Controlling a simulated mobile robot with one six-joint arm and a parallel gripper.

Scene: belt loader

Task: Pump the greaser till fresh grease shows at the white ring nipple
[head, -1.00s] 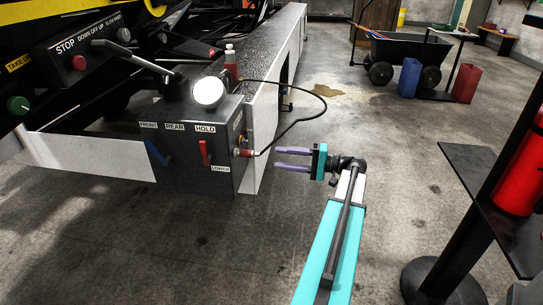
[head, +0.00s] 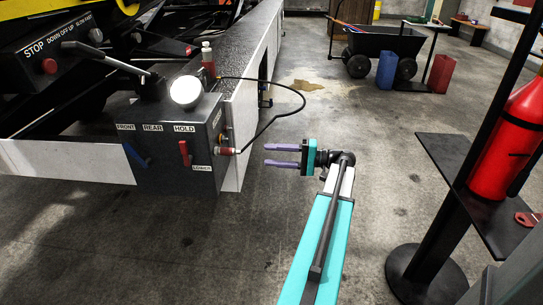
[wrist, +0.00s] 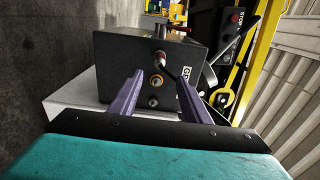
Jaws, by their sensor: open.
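My gripper (head: 267,155) is open and empty, its two purple fingers pointing left toward the dark control box (head: 205,130), with a clear gap between. A red and pale upright fitting (head: 208,58) stands behind the box; it may be the greaser, but I cannot tell. A black hose (head: 303,95) loops from near it to a red-ended fitting (head: 225,151) on the box's side. In the wrist view, that side of the box (wrist: 125,60) shows several fittings between the fingers, including a brass-coloured ring (wrist: 156,80) and a lower pale ring (wrist: 153,101). No grease is discernible on them.
A black stand (head: 425,270) with a red extinguisher (head: 505,140) is at right. A cart (head: 385,45) stands far back. Floor around my gripper is clear.

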